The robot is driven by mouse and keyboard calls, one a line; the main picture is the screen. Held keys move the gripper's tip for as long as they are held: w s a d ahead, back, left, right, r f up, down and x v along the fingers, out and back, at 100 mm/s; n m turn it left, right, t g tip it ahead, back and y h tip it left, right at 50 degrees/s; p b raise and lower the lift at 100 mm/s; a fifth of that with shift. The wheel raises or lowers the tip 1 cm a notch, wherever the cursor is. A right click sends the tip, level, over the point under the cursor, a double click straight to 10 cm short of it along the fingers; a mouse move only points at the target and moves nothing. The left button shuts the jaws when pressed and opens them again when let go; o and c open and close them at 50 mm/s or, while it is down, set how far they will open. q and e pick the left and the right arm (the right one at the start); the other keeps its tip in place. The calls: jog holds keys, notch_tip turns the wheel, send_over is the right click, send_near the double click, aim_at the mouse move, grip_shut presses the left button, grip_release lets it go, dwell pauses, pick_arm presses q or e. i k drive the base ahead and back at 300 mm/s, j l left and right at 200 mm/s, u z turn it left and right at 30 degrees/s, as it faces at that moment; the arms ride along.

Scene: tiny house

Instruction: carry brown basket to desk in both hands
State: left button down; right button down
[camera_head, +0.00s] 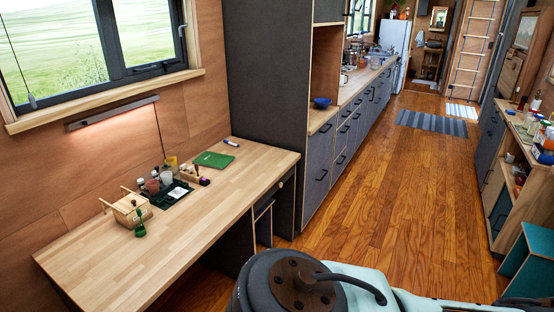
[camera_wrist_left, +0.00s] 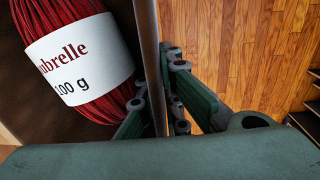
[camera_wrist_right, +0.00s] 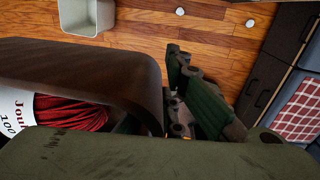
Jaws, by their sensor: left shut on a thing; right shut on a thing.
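The wooden desk (camera_head: 100,262) stands at the left in the head view, under the window. The brown basket is outside the head view. Its thin wall (camera_wrist_left: 149,50) shows edge-on in the left wrist view, with my left gripper (camera_wrist_left: 170,105) shut on it. In the right wrist view the dark brown basket (camera_wrist_right: 90,62) fills the left side, and my right gripper (camera_wrist_right: 178,108) is shut on its wall, the contact partly hidden. Red yarn with a white label (camera_wrist_left: 75,62) lies inside the basket, and red yarn also shows in the right wrist view (camera_wrist_right: 85,113).
The desk's front and right parts are bare. A tall dark cabinet (camera_head: 262,115) adjoins it. Wooden floor lies open at right.

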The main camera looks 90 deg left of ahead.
aim_at(258, 165)
jog(key=u, duration=2.4)
jog(key=i+u, duration=0.65)
jog(key=i, duration=0.15)
jog(key=i+l, duration=0.15)
jog(key=i, duration=0.65)
jog(key=i+l, duration=0.15)
jog(key=i, duration=0.65)
